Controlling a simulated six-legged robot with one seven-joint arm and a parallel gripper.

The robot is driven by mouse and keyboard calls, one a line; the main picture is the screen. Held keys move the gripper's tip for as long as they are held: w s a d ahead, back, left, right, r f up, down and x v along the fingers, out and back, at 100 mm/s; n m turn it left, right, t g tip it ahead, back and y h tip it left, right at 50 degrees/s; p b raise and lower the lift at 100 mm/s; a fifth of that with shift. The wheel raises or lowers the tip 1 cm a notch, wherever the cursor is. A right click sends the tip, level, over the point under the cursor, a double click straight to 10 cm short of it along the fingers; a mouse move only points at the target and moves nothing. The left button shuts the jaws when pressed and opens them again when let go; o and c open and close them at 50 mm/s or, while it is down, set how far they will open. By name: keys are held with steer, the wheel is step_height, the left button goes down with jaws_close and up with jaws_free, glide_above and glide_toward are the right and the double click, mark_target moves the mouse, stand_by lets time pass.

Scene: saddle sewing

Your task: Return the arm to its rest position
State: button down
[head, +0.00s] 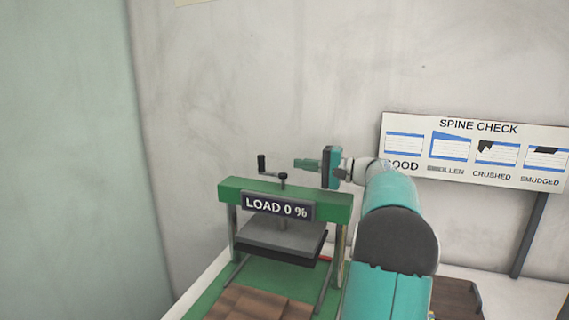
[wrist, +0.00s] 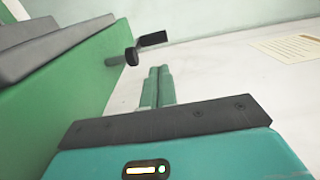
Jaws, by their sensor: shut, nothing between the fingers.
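My teal arm reaches forward in the head view, and my gripper (head: 300,163) is held above and behind the green press beam, pointing left. Its fingers are shut and empty. The wrist view shows the two green fingers of my gripper (wrist: 158,72) pressed together, with nothing between them. The fingers are close to the press's dark crank handle (head: 262,165), which also shows in the wrist view just ahead of the fingertips (wrist: 150,40). I see no contact between them.
The green press (head: 230,190) has a "LOAD 0 %" sign (head: 277,206) and a grey plate. Brown blocks (head: 250,303) lie in front of it. A "SPINE CHECK" board (head: 478,150) stands at right. A paper sheet (wrist: 288,46) shows on the wall. Open space lies left of the press.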

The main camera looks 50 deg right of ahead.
steer(key=shift+v, duration=2.35)
steer(key=shift+d+f, duration=0.1)
steer(key=shift+d, duration=0.1)
steer(key=w+a+f+n+g, duration=0.1)
steer(key=w+a+g, duration=0.15)
steer(key=a, duration=0.75)
steer(key=w+a+f+n+g, duration=0.1)
steer(key=a+f+n+g, duration=0.15)
steer(key=a, duration=0.75)
steer(key=w+a+f+n+g, duration=0.1)
steer(key=w+a+g, duration=0.15)
steer(key=a, duration=0.85)
steer(key=s+a+f+n+g+h, duration=0.1)
steer(key=s+a+f+n+h, duration=0.2)
steer(key=s+a, duration=0.6)
steer(key=s+a+f+n+g+h, duration=0.2)
steer(key=s+a+f+n+h, duration=0.2)
steer(key=s+a+f+n, duration=0.2)
steer(key=s+a+f, duration=0.2)
steer(key=s+a, duration=0.2)
steer(key=shift+s+f, duration=0.35)
steer(key=shift+s, duration=0.05)
